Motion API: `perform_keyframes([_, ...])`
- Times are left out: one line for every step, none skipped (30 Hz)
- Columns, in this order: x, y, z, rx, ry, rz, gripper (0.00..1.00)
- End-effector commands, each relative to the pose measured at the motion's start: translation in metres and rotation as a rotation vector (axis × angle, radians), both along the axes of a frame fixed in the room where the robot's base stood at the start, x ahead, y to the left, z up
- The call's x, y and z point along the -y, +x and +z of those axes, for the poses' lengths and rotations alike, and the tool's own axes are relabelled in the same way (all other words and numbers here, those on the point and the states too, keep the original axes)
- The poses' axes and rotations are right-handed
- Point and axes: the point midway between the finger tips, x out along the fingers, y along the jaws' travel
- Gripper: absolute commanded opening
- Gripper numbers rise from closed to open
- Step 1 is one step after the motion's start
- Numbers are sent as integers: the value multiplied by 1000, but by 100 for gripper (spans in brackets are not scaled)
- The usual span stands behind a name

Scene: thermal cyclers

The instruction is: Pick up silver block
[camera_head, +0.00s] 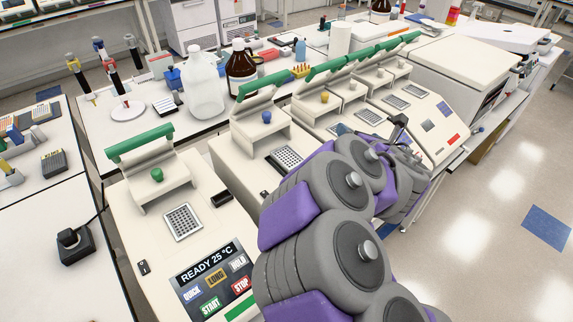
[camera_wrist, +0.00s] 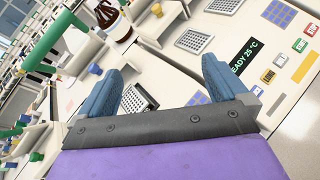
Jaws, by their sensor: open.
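Several silver blocks with rows of small wells sit in open-lidded thermal cyclers. In the head view, one silver block (camera_head: 183,222) is in the nearest cycler (camera_head: 130,225), and another silver block (camera_head: 287,158) is in the cycler behind it. More blocks are farther right. In the wrist view, one silver block (camera_wrist: 139,98) shows between the blue fingers near the left one, and another silver block (camera_wrist: 193,41) is beyond the fingertips. My gripper (camera_wrist: 162,66) is open and empty above the cyclers. In the head view my arm largely hides it.
Raised green-handled lids (camera_head: 140,143) stand over the cyclers. A clear jug (camera_head: 203,90) and a brown bottle (camera_head: 241,68) stand on the bench behind. A large white machine (camera_head: 462,65) is at the right. Open floor (camera_head: 480,220) lies to the right.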

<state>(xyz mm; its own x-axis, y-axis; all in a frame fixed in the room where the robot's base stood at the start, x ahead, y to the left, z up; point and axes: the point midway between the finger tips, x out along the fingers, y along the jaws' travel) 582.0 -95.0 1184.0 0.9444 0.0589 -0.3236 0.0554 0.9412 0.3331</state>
Motion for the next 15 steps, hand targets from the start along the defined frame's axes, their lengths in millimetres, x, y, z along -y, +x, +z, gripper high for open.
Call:
perform_keyframes([-10, -1, -19, -7, -73, 100, 100])
perform_keyframes([-18, -1, -27, -7, -113, 164, 100])
perform_keyframes([-28, -4, -39, -7, -163, 244, 100])
perform_keyframes([-36, -6, -46, -3, -194, 303, 100])
perform_keyframes([-44, -9, -53, 0, -222, 357, 100])
perform_keyframes([-52, -13, -62, 6, -257, 422, 100])
perform_keyframes([-58, -16, -67, 13, -274, 467, 100])
perform_keyframes([-63, -19, -72, 18, -293, 506, 100])
perform_keyframes([-69, -23, -78, 26, -310, 552, 100])
perform_keyframes([-72, -25, -81, 31, -321, 579, 100])
perform_keyframes([-75, -27, -84, 35, -329, 600, 100])
perform_keyframes([-78, -29, -87, 41, -337, 624, 100])
perform_keyframes([-80, -31, -88, 44, -340, 638, 100])
perform_keyframes([-82, -31, -90, 47, -342, 650, 100])
perform_keyframes([-84, -30, -92, 49, -344, 658, 100])
